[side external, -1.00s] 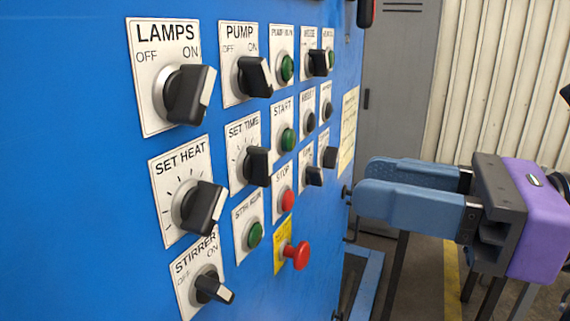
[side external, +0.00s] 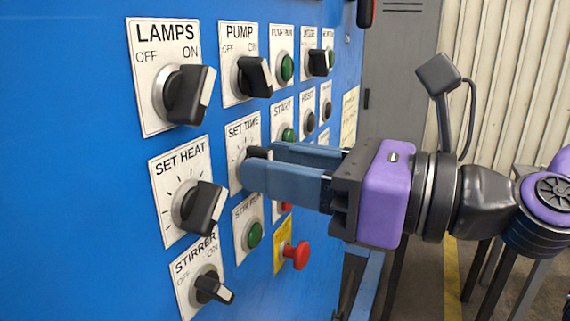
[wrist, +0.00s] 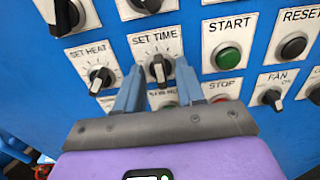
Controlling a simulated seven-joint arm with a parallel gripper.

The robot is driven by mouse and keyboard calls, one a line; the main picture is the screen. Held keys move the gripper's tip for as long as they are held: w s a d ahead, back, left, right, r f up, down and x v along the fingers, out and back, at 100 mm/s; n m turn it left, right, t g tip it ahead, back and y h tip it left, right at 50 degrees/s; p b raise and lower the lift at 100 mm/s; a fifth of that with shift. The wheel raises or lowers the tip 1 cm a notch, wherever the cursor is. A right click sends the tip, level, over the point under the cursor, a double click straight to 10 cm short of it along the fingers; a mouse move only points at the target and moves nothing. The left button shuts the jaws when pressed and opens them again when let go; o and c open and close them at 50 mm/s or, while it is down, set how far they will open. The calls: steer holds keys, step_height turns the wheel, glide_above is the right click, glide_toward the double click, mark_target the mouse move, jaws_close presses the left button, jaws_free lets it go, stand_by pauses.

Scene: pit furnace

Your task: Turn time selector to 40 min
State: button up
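The SET TIME selector is a black knob (wrist: 160,70) on a white plate (wrist: 153,45) marked with a ring of ticks. In the side external view my gripper (side external: 258,165) reaches the panel at the SET TIME plate (side external: 241,130). The near finger hides most of the knob there, so contact is unclear.
The SET HEAT knob (side external: 203,207) is left of the near finger. The PUMP knob (side external: 253,76) sits above, the green START button (wrist: 228,57) to the right, and a red mushroom button (side external: 297,256) below. Free room lies right of the panel.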

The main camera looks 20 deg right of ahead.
jaws_close()
steer(key=shift+w+d+m, duration=0.1)
steer(key=shift+m, duration=2.7)
steer(key=shift+o, duration=0.3)
jaws_free()
